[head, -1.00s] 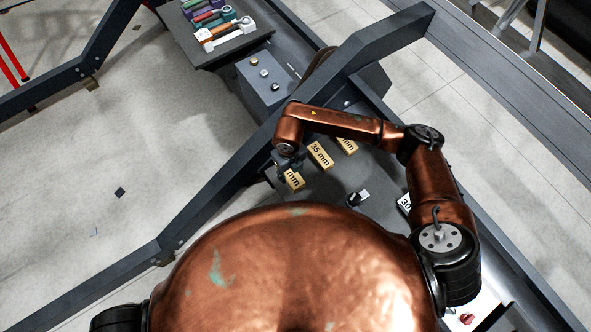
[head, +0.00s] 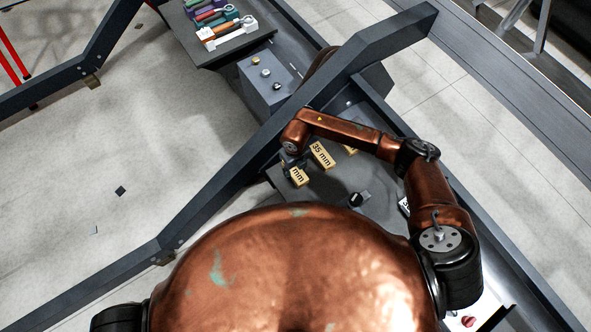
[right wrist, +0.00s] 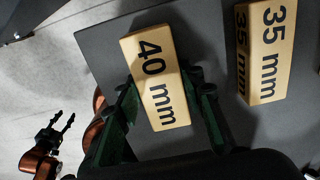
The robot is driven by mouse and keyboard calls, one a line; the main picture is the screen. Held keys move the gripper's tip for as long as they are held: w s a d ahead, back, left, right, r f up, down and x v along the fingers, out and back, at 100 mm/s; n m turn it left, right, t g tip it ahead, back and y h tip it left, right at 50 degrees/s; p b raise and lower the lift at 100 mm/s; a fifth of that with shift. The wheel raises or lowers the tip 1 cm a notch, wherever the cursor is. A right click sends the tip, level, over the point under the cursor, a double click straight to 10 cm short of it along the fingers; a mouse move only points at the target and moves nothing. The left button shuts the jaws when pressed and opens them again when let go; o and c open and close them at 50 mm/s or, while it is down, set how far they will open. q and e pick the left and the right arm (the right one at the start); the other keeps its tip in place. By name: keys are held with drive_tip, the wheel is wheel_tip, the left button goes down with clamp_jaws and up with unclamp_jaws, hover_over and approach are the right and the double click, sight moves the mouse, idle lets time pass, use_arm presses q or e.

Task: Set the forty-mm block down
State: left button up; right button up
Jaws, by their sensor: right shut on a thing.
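The 40 mm block (right wrist: 157,72) is a tan block with black lettering. My right gripper (right wrist: 168,92) is shut on it, with one dark green finger along each side. In the head view the block (head: 299,176) shows beside my right gripper (head: 289,163), with only "mm" readable. It is over the grey tabletop (right wrist: 105,45), at or just above it; I cannot tell whether it touches. My left gripper (right wrist: 63,124) shows at the lower left of the right wrist view, with its fingers apart and empty. The head view does not show it.
The 35 mm block (head: 321,154) stands right of the held block, with a gap between them. Another tan block (head: 350,150) is partly hidden behind my right forearm. A dark beam (head: 250,145) runs along the table's left side.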

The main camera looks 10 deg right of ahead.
sight(295, 170)
drive_tip(key=shift+f, duration=0.1)
drive_tip(key=o, duration=1.2)
wheel_tip(295, 170, up, 12)
drive_tip(key=shift+r, duration=0.1)
